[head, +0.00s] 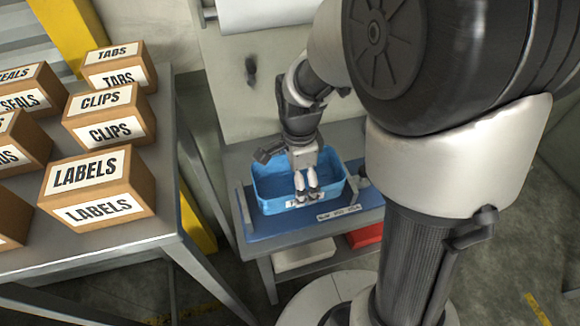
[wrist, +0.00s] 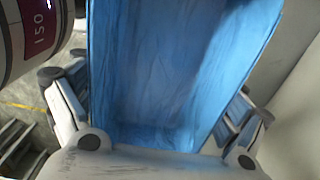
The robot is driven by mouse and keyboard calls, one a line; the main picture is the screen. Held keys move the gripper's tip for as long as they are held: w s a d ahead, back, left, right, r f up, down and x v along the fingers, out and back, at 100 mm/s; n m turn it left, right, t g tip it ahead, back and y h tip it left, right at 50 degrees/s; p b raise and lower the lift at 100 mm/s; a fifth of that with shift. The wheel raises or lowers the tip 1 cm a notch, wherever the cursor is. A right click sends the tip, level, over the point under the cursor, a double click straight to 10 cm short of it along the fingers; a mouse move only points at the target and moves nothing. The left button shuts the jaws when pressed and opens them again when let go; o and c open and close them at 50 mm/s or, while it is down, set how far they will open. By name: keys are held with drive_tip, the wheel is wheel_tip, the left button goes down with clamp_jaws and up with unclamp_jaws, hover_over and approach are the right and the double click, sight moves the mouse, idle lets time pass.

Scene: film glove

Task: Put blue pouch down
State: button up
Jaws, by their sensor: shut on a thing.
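The blue pouch (head: 268,190) has raised edges, looks like an open basin and carries a white label on its front. It is at a blue board (head: 262,228) on a small grey bench; I cannot tell whether it rests on the board or hangs just above it. My gripper (head: 307,197) reaches down over it and is shut on its near side, fingers covering part of the label. In the wrist view the blue pouch (wrist: 165,75) fills the middle, between the fingers of my gripper (wrist: 165,148). Its underside is hidden.
A table at left holds several labelled boxes, including the LABELS box (head: 98,187) and the CLIPS box (head: 108,116). A red bin (head: 366,236) and a white bin (head: 303,255) sit under the bench. A pale wall panel (head: 225,80) stands behind.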

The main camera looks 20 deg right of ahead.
drive_tip(key=shift+f+b, duration=0.8)
drive_tip(key=shift+f, duration=1.75)
drive_tip(key=shift+f, duration=0.2)
drive_tip(key=o, duration=0.6)
drive_tip(key=shift+r, duration=0.15)
